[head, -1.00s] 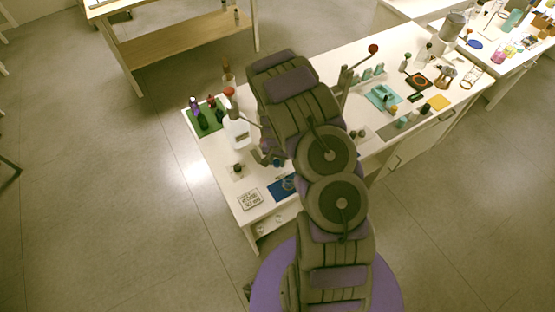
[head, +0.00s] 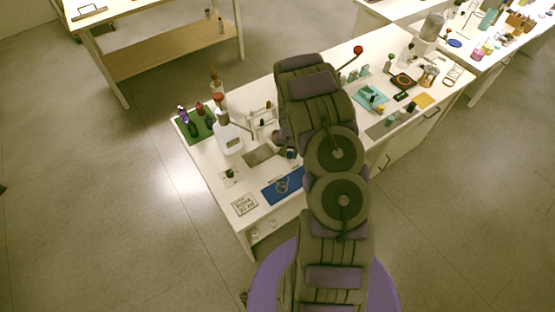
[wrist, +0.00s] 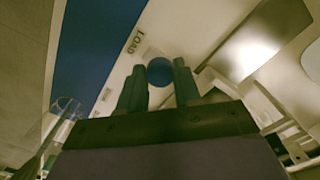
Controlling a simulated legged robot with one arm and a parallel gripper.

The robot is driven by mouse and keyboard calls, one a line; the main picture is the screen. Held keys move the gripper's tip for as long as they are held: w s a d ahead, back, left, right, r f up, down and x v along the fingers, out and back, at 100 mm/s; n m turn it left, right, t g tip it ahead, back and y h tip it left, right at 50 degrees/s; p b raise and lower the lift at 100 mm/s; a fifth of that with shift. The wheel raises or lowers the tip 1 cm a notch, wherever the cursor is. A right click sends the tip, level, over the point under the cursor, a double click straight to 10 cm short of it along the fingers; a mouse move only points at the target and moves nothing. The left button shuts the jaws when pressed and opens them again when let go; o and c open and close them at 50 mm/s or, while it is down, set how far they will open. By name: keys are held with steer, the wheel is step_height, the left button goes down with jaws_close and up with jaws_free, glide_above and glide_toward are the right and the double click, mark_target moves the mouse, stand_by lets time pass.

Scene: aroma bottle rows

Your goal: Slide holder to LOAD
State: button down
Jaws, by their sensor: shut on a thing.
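In the wrist view, a round blue knob (wrist: 160,71) sits between the two fingers of my gripper (wrist: 160,85), which is shut on it. I take the knob to be part of the holder; the rest of the holder is hidden or unclear. A printed "Load" label (wrist: 133,41) on a pale strip lies just beyond the knob, apart from it in the picture. In the head view, the blue knob (head: 291,154) shows near the end of my arm, above the blue mat (head: 270,194). My arm covers most of my gripper there.
A grey plate (head: 262,155) lies left of the knob. Teal items (head: 371,98) stand to the right.

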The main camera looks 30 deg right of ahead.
steer(key=shift+w+d, duration=0.15)
steer(key=shift+d, duration=0.3)
steer(key=shift+a, duration=0.25)
steer(key=c, duration=1)
jaws_free()
steer(key=shift+w+a, duration=0.1)
steer(key=shift+o, duration=1.1)
steer(key=shift+d, duration=0.2)
step_height(320, 180, up, 17)
steer(key=p, duration=0.2)
